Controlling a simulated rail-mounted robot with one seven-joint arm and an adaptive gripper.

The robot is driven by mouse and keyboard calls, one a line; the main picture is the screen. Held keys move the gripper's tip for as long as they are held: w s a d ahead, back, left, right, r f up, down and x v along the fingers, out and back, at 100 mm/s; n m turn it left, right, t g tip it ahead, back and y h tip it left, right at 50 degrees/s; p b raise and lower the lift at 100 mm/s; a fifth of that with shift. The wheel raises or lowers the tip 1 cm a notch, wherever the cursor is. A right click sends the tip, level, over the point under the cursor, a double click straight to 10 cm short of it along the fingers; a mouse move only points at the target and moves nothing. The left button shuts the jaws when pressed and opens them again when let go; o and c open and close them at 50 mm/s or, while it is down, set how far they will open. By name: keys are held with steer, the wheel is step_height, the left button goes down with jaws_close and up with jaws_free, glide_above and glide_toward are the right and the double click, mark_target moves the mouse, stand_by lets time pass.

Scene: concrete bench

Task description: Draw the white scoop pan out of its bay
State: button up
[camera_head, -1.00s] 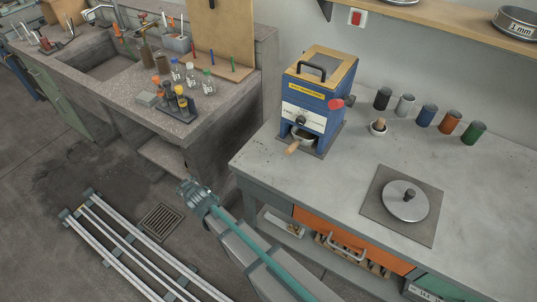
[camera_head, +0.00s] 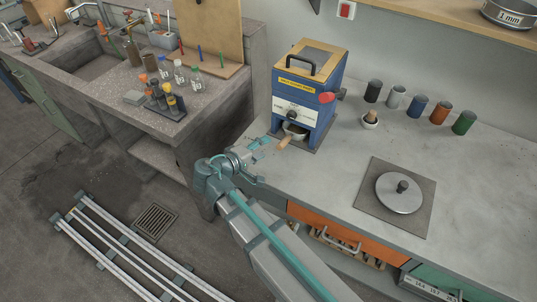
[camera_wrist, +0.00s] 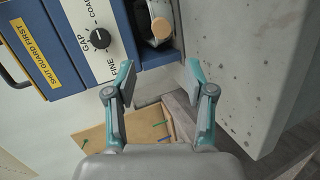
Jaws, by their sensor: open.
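The white scoop pan (camera_head: 294,130) sits in the bay at the foot of the blue mill (camera_head: 301,100), its wooden handle (camera_head: 283,142) sticking out to the front left. In the wrist view the pan (camera_wrist: 157,8) shows at the top inside the dark bay, and the round handle end (camera_wrist: 162,28) faces me. My gripper (camera_head: 262,149) is open and empty just in front of the handle. In the wrist view the teal and grey fingers (camera_wrist: 160,75) are spread wide, with the handle beyond their tips and not between them.
The mill's dial (camera_wrist: 100,38) is left of the bay in the wrist view. The concrete bench (camera_head: 330,175) is clear around the mill. A small cup (camera_head: 370,121), several coloured canisters (camera_head: 420,106) and a lidded plate (camera_head: 395,195) stand to the right.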

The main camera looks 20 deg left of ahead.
mark_target(284, 143)
steer(key=shift+s+d+f+m+h, duration=0.3)
steer(key=shift+s+d+m, duration=0.2)
steer(key=shift+s+d, duration=0.15)
steer(key=shift+r, duration=0.1)
steer(key=p+x, duration=0.2)
steer(key=x, duration=0.8)
steer(key=shift+w, duration=0.35)
jaws_close()
